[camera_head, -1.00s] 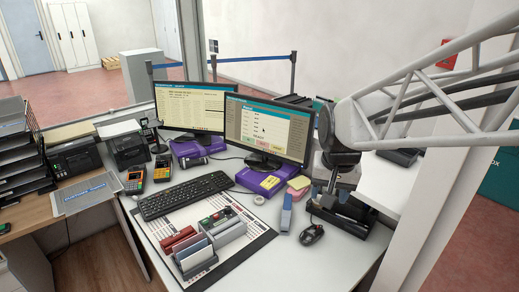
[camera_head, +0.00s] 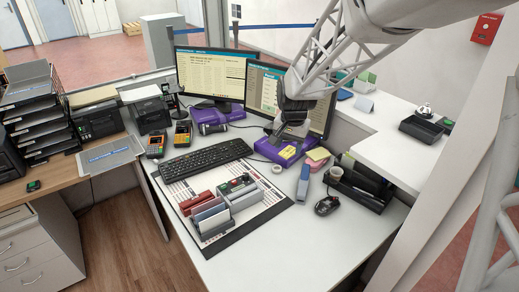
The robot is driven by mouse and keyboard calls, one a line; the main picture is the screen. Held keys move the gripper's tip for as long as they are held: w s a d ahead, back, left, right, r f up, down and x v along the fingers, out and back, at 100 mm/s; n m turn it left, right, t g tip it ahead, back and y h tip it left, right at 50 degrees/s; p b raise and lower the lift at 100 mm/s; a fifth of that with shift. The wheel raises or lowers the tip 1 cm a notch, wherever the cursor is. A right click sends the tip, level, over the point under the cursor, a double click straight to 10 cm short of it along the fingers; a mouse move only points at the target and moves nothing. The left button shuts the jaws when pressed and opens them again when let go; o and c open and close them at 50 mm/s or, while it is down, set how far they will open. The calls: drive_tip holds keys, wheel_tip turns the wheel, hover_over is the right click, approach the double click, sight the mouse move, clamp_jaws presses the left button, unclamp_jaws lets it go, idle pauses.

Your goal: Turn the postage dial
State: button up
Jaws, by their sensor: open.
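I cannot make out a postage dial anywhere in the head camera view. My gripper (camera_head: 285,143) hangs at the end of my lattice arm, in front of the right monitor (camera_head: 262,90). It points down above the purple box (camera_head: 265,149) at that monitor's foot, with its jaws open. I see nothing held in it. The fingertips are small and partly merge with the things behind them, so I cannot tell how high they are above the box. My arm hides part of the right monitor.
A keyboard (camera_head: 205,159), a stamp holder (camera_head: 222,205), a mouse (camera_head: 327,206) and a black organizer (camera_head: 362,187) stand on the white desk. A raised white shelf (camera_head: 400,150) is at right. The desk's front is clear.

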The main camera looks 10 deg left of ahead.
drive_tip(key=w+a+f, duration=0.6)
drive_tip(key=a+f, duration=0.1)
drive_tip(key=a, duration=0.1)
drive_tip(key=m, duration=0.1)
hover_over(246, 174)
drive_tip(key=shift+g, duration=0.4)
drive_tip(key=f, duration=0.8)
drive_tip(key=shift+s+d+f, duration=0.15)
drive_tip(key=shift+s+f, duration=0.05)
drive_tip(key=shift+f, duration=0.1)
drive_tip(key=shift+f, duration=3.8)
drive_tip(key=c, duration=0.9)
